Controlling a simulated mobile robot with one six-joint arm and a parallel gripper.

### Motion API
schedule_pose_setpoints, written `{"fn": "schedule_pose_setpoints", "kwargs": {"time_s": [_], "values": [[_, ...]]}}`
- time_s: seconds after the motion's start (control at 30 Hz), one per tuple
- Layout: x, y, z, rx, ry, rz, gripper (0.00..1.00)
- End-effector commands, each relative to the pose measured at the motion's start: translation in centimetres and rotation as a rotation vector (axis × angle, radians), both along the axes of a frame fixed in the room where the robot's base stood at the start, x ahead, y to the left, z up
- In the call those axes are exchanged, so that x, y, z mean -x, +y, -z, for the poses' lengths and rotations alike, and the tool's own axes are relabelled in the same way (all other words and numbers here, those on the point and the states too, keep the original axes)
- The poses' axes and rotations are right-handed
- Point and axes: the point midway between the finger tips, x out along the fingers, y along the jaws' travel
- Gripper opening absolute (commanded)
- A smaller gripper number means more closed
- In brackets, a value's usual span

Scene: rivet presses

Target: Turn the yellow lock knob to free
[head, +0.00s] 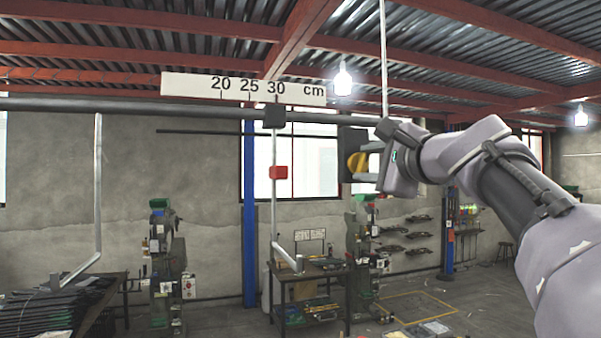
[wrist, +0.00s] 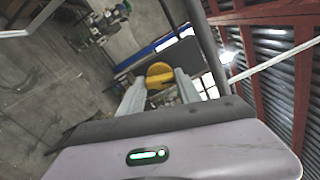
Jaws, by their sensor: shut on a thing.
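The yellow lock knob (head: 355,162) sits on the right face of a dark block (head: 347,143) high up at the horizontal bar. It also shows in the wrist view (wrist: 159,72) as a rounded yellow grip. My gripper (head: 368,162) reaches in from the right, level with the knob. In the wrist view its two pale fingers (wrist: 160,88) lie on either side of the knob and are shut on it. The inner part of the knob is partly hidden by the fingers. No marking of the knob's lock or free position is readable.
A scale plate (head: 243,89) marked 20, 25, 30 cm hangs above the long grey bar (head: 130,105). Benches and presses (head: 160,260) stand below. A thin rod (head: 383,60) rises above my gripper.

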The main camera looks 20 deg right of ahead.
Motion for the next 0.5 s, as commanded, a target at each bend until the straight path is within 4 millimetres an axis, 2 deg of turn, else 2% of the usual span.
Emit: {"fn": "schedule_pose_setpoints", "kwargs": {"time_s": [0.2, 0.5], "values": [[0.02, -0.01, -0.05, 0.150, -0.010, 0.002, 0.00], [0.07, 0.00, -0.24, 0.273, -0.015, 0.003, 0.00]]}}
